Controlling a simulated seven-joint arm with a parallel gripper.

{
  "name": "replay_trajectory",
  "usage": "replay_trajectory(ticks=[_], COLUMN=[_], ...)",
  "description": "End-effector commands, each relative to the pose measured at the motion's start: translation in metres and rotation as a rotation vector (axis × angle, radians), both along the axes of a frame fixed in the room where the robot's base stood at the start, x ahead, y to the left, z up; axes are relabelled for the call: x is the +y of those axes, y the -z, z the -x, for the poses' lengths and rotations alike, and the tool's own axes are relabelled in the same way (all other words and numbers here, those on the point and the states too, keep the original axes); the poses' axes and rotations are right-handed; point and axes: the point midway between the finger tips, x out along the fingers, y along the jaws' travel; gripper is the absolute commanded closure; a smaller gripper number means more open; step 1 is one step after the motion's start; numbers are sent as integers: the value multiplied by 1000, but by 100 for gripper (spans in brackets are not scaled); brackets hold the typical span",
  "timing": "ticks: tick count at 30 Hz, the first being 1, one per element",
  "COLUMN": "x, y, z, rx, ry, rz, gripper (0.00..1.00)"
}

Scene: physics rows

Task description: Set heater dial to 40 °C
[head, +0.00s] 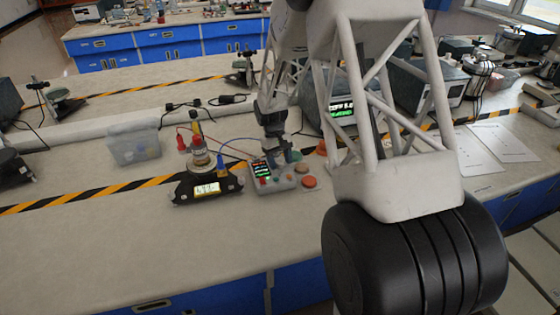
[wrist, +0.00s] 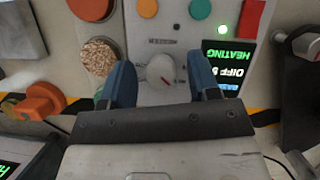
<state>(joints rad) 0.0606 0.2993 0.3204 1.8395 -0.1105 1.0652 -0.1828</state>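The heater control box (head: 262,185) stands on the bench in the middle of the head view, with a small lit screen (head: 260,168). My gripper (head: 275,150) is over the box and hides the dial there. In the wrist view the dial (wrist: 160,70) is a pale round knob with a red mark on it. The blue fingers of my gripper (wrist: 162,64) are apart, one on each side of the dial, with visible gaps. The screen (wrist: 222,68) reads "HEATING" and "DIFF 5", upside down and partly cut off; the set temperature is not readable.
Orange (wrist: 148,8) and green (wrist: 200,9) buttons and a red block (wrist: 252,18) lie near the dial.

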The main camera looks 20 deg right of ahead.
Motion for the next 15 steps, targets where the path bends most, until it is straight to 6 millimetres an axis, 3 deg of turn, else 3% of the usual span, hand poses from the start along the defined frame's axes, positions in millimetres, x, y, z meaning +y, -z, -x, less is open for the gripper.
replay_trajectory(ticks=[8,15], x=[0,1], y=[-1,-13], z=[0,-6], rx=[0,-1], ry=[0,0], rz=[0,0], gripper=[44,44])
